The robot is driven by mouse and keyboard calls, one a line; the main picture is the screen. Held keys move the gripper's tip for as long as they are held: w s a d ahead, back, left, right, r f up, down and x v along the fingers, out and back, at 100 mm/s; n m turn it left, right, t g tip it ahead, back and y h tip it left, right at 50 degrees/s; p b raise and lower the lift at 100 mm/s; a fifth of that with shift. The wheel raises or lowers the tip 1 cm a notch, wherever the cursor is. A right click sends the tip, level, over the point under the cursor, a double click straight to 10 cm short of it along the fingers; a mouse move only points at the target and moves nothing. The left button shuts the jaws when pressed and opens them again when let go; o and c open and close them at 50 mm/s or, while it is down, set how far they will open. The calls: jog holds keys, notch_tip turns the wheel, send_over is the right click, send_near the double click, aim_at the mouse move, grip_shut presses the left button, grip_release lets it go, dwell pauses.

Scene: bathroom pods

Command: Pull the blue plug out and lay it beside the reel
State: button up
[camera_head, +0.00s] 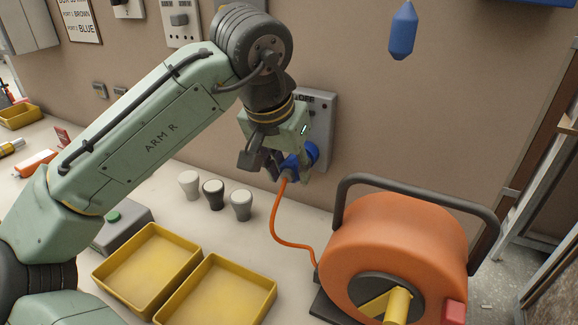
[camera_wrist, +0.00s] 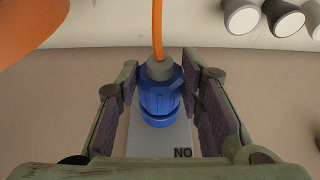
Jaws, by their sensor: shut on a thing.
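The blue plug (camera_head: 296,166) is at the grey wall panel (camera_head: 325,110), with an orange cord (camera_head: 277,222) running from it down to the reel. My gripper (camera_head: 284,166) is shut on the plug, with a finger on each side of it. The wrist view shows the blue plug (camera_wrist: 160,92) between the padded fingers, its grey cord end facing up in the picture. Whether the plug is fully seated in the panel is hard to tell. The orange reel (camera_head: 380,235) stands on the counter at the right, with a dark frame and yellow handle.
Two yellow trays (camera_head: 216,292) lie on the counter in front. Several cups (camera_head: 241,204) stand between them and the wall. A blue pointed object (camera_head: 403,32) hangs at upper right. Bare counter (camera_head: 285,262) shows left of the reel.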

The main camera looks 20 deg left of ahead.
jog(key=shift+c, duration=0.6)
jog(key=shift+s, duration=0.1)
jog(key=shift+s+a, duration=0.1)
jog(key=shift+s, duration=0.5)
dwell(0.5)
jog(key=s, duration=0.3)
jog(key=shift+a, duration=0.3)
dwell(0.4)
